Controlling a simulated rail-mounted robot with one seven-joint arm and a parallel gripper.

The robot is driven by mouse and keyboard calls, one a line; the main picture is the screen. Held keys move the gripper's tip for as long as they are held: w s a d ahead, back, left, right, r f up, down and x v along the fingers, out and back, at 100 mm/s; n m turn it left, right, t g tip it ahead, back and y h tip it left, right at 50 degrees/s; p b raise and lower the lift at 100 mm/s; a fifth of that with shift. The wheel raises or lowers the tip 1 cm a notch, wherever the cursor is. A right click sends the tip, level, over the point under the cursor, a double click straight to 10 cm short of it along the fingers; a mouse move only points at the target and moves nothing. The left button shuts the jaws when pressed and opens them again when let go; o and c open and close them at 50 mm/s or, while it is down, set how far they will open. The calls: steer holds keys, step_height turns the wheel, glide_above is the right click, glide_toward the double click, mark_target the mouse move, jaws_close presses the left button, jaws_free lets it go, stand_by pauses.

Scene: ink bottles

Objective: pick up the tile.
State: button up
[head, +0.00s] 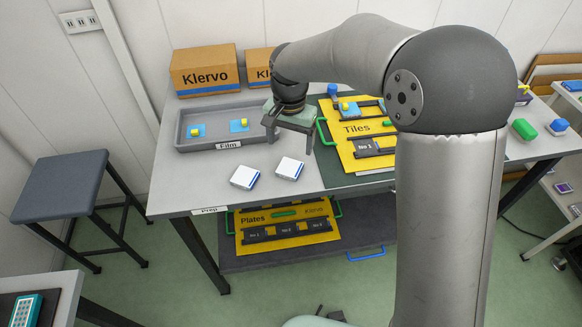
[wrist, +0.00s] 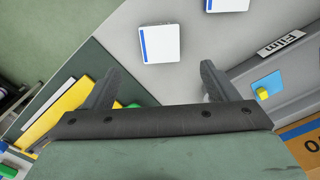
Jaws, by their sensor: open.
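Two white square pieces, each with a blue stripe along one edge, lie flat on the table; I cannot tell for certain whether either is the tile. The right one (head: 290,168) also shows in the wrist view (wrist: 160,43), just beyond my fingertips. The left one (head: 244,177) is partly cut off at the top of the wrist view (wrist: 227,4). A yellow board (head: 350,148) labelled "Tiles" has dark slots, one marked "No 1". My gripper (head: 290,142) is open and empty above the table, between the grey tray and the board; its spread fingers show in the wrist view (wrist: 158,72).
A grey tray (head: 222,146) labelled "Film" holds blue squares with yellow knobs. Klervo boxes (head: 204,70) stand behind it. A yellow "Plates" board (head: 285,240) lies on the lower shelf. The table's front left is clear. A stool (head: 75,185) stands left.

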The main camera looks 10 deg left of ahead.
mark_target(290, 167)
step_height(290, 167, down, 9)
steer(key=shift+r+p, duration=0.2)
steer(key=shift+p, duration=0.45)
steer(key=c, duration=1.1)
